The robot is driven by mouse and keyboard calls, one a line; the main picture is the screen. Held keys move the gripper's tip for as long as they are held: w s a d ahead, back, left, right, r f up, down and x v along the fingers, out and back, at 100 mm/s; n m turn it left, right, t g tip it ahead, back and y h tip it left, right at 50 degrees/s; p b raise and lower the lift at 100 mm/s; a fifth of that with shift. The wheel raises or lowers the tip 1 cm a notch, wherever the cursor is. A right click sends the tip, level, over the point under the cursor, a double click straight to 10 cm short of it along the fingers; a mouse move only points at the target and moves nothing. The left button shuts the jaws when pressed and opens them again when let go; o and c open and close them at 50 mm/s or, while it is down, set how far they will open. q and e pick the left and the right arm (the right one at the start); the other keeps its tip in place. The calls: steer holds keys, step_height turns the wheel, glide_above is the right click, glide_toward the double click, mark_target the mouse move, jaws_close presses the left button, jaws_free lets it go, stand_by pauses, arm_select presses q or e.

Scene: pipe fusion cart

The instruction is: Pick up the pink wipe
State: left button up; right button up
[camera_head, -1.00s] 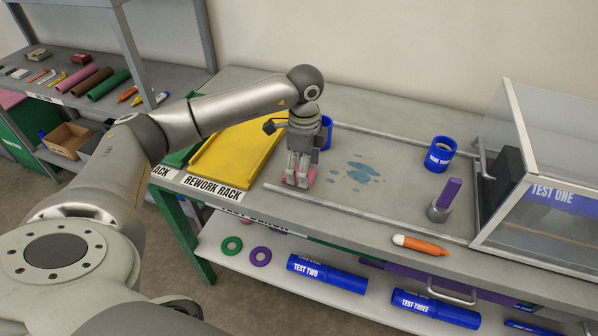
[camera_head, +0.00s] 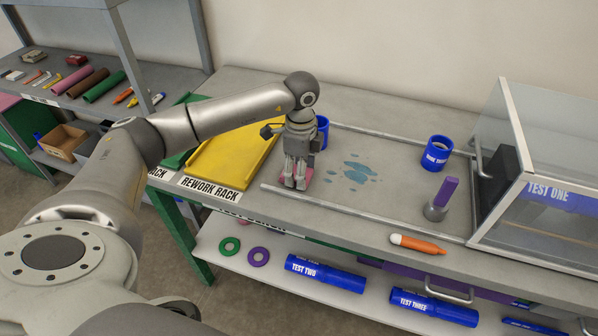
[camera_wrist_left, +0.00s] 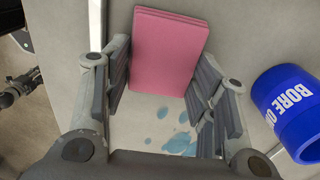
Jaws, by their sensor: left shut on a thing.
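The pink wipe (camera_head: 309,176) is a flat, folded rectangle at my left gripper, on the bench left of a blue puddle (camera_head: 357,173). In the left wrist view the wipe (camera_wrist_left: 170,50) lies between the two fingers. My left gripper (camera_head: 295,184) points down and is shut on the wipe, with the fingers at its two sides. The gripper hides part of the wipe in the head view. I cannot tell any gap between wipe and bench. My right gripper is not in view.
A blue cylinder (camera_head: 322,131) stands right behind the gripper; its "BORE O..." lettering shows in the wrist view (camera_wrist_left: 295,108). A yellow tray (camera_head: 232,150) lies left. Metal rails, another blue cylinder (camera_head: 437,152), a purple-handled tool (camera_head: 445,195) and an orange marker (camera_head: 418,244) are right.

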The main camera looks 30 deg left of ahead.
arm_select(q)
steer(key=shift+r, duration=0.35)
step_height(320, 180, up, 3)
steer(key=shift+s+d+f+b, duration=0.15)
steer(key=shift+f+b, duration=0.05)
steer(key=shift+b, duration=0.4)
steer(key=s+d+r+b, duration=0.2)
steer(key=s+d+r, duration=0.5)
steer(key=s+r, duration=0.2)
steer(key=shift+s+d+r, duration=0.25)
steer(key=shift+s, duration=0.95)
steer(key=shift+o, duration=0.7)
steer(key=shift+c, duration=1.3)
steer(key=shift+w, duration=0.15)
